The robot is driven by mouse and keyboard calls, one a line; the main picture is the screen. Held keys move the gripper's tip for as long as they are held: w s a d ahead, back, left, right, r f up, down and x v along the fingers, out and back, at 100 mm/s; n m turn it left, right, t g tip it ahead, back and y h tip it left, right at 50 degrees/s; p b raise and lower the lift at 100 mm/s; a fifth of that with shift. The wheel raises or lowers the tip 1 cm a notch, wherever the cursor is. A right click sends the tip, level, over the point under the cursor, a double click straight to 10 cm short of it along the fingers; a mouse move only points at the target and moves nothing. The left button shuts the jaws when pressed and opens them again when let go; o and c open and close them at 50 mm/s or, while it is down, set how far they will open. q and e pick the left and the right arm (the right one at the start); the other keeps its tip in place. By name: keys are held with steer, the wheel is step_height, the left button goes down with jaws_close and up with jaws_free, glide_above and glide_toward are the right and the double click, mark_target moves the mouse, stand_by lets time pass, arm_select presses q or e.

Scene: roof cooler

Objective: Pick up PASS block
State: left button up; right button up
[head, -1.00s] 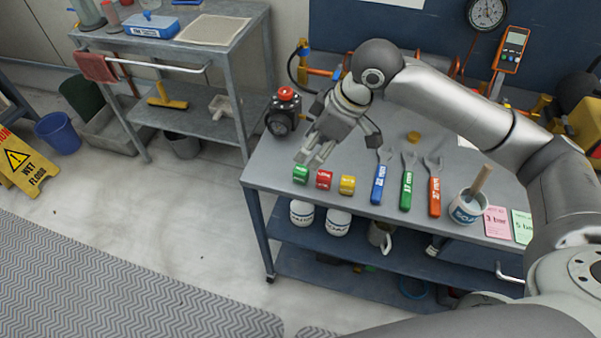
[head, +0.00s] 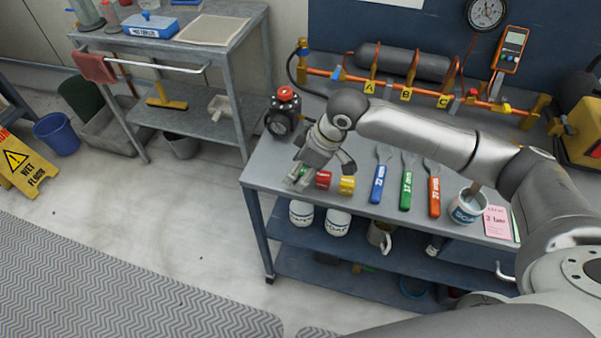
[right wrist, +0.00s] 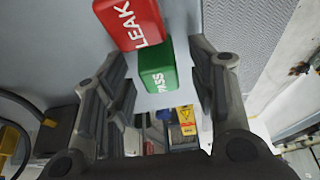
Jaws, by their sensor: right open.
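The green PASS block (right wrist: 158,68) shows between the two fingers of my right gripper (right wrist: 160,82) in the right wrist view. The fingers stand apart on either side of it, with bare gaps beside the block. In the head view my right gripper (head: 298,178) is at the cart's front left corner and hides most of the green block (head: 303,171). The red LEAK block (right wrist: 128,20) lies close beside the green one; it also shows in the head view (head: 323,180). My left gripper is not in view.
A yellow block (head: 347,186) and blue, green and orange wrenches (head: 378,183) lie to the right on the cart top (head: 270,170). A dark device with a red knob (head: 283,113) stands behind the gripper. A cup (head: 467,208) stands farther right.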

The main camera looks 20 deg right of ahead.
steer(key=c, duration=1.1)
